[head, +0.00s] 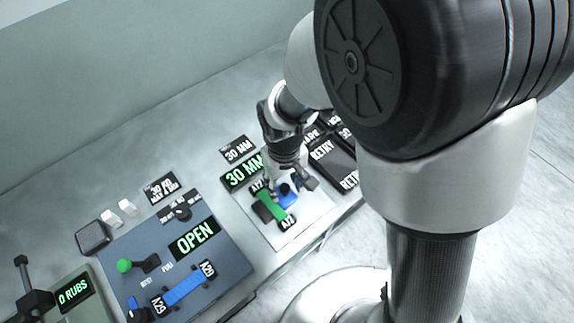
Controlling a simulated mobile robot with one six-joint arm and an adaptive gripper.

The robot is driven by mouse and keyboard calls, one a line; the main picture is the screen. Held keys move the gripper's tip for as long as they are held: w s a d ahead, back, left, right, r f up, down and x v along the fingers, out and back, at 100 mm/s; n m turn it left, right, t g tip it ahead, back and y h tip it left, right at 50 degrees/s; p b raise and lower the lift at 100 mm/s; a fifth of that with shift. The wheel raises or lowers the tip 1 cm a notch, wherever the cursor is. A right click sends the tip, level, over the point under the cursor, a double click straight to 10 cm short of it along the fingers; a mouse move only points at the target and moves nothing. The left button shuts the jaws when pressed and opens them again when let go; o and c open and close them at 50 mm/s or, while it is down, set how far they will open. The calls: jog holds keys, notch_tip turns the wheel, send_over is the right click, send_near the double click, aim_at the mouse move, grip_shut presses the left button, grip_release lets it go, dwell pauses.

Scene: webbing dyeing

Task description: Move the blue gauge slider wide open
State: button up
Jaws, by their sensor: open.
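The blue gauge slider (289,201) sits on a pale gauge plate (313,218), with a small black knob on top. It is right beside a green webbing strip (271,206) that runs between two black tags. My gripper (290,184) is open and points down just above the slider. One finger is near the green strip and the other is to the right of the slider. Whether a finger touches the slider I cannot tell. The gripper hides part of the slider's far side. A display (243,172) behind the plate reads 30 MM.
Left of the plate is a blue-grey panel (228,262) with an OPEN display (194,240), a green-knobbed lever (125,266) and a blue strip (185,287). Dark RETRY panels (335,160) stand close on the right. The bench's front edge is near the plate.

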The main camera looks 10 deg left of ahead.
jog(key=shift+c, duration=0.6)
grip_shut()
